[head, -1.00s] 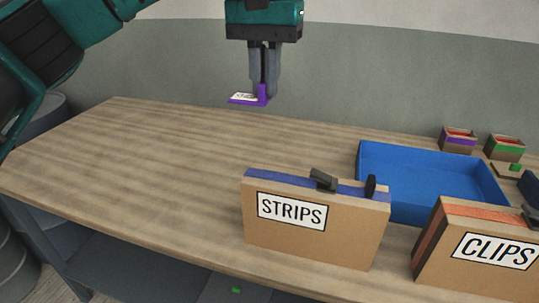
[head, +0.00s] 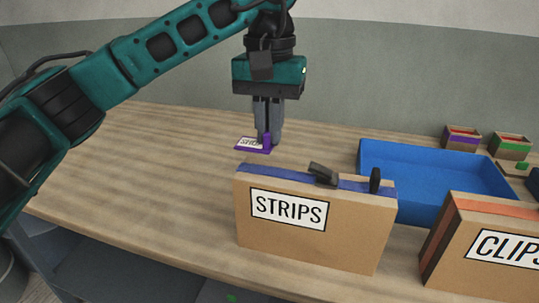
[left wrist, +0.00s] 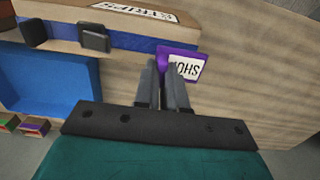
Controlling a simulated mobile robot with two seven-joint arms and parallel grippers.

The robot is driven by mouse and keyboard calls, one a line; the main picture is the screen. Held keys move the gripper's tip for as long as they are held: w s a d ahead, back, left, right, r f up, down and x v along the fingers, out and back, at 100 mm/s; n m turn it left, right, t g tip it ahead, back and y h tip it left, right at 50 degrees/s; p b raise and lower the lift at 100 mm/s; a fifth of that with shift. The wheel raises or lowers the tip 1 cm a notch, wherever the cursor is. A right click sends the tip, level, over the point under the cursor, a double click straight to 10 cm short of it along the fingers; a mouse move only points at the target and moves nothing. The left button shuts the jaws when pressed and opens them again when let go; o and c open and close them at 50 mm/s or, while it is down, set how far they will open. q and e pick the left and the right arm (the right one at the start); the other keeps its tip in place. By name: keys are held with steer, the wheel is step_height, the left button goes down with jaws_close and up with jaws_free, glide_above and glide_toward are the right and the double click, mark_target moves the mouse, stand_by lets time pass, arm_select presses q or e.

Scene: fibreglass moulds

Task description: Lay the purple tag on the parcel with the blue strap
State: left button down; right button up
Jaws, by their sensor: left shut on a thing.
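The purple tag (head: 252,145) has a white label with dark letters and an upright purple grip. My left gripper (head: 267,138) is shut on that grip and holds the tag level, behind the parcel with the blue strap (head: 277,177). In the left wrist view the tag (left wrist: 186,65) shows between and beyond my fingertips (left wrist: 163,68), its label partly hidden by a finger. The parcel is a brown box labelled STRIPS, standing upright, with a blue band and two black fittings along its top. The tag is apart from the parcel. My right gripper is out of view.
A blue tray (head: 433,160) stands behind the parcel to the right. A second parcel labelled CLIPS (head: 489,245), with an orange strap, stands at the front right. Small boxes (head: 461,138) sit at the back right. The table's left part is clear.

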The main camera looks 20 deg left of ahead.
mark_target(270, 152)
arm_select(q)
steer(key=shift+f, duration=2.2)
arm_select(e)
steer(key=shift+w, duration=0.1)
arm_select(q)
steer(key=shift+f, duration=0.1)
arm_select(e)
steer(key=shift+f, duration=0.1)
arm_select(q)
steer(key=c, duration=1.7)
jaws_free()
steer(key=shift+f+b, duration=0.1)
steer(key=shift+b, duration=0.25)
steer(key=o, duration=0.5)
step_height(270, 152, up, 11)
steer(key=shift+r+p, duration=0.2)
steer(key=shift+p, duration=1)
steer(key=shift+r, duration=0.55)
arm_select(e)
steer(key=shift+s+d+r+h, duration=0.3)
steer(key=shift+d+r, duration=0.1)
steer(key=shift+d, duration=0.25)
